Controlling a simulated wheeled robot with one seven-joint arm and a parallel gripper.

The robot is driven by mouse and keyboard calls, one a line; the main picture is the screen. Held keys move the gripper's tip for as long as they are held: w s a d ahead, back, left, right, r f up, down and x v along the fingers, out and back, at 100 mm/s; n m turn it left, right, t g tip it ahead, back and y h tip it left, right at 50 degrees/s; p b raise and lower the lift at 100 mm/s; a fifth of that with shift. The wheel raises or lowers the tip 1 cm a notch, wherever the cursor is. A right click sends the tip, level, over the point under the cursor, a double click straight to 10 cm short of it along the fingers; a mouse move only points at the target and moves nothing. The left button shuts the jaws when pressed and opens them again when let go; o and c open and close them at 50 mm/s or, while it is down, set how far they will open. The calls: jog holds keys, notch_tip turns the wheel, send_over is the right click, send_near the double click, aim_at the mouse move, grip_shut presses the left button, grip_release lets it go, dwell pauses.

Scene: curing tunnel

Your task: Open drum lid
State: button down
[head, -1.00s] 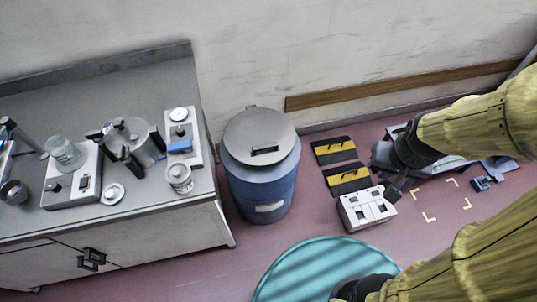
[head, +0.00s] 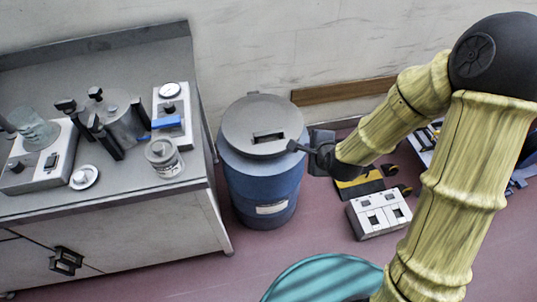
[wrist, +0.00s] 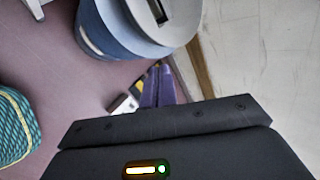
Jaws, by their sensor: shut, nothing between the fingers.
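The blue drum (head: 262,190) stands upright on the floor to the right of the bench. Its round grey lid (head: 245,118) lies flat on top and looks closed. A dark bar handle (head: 268,136) stands on the lid. My gripper (head: 294,146) is shut and empty, reaching in from the right at the lid's right edge, a short way from the handle. Whether it touches the lid is unclear.
The grey bench (head: 120,210) with jars and instruments stands close on the drum's left. The wall (head: 270,50) with a brown rail (head: 340,90) is behind. A white box (head: 378,214) and yellow-black pieces (head: 355,188) lie right. A teal round object (head: 320,280) is in front.

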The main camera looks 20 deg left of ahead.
aim_at(269, 147)
jog(key=a+f+m+t+y+b, duration=0.2)
jog(key=a+f+m+t+b, duration=0.2)
jog(key=a+f+m+b, duration=0.5)
jog(key=f+m+b, duration=0.1)
jog(key=m, duration=0.5)
jog(key=shift+w+a+f+y+b, duration=0.25)
jog(key=shift+w+a+y+b, duration=0.05)
jog(key=shift+a+b, duration=0.1)
jog(key=b+x, duration=0.1)
jog(key=x, duration=0.9)
jog(key=shift+w+d+r, duration=0.1)
jog(key=shift+r, duration=0.1)
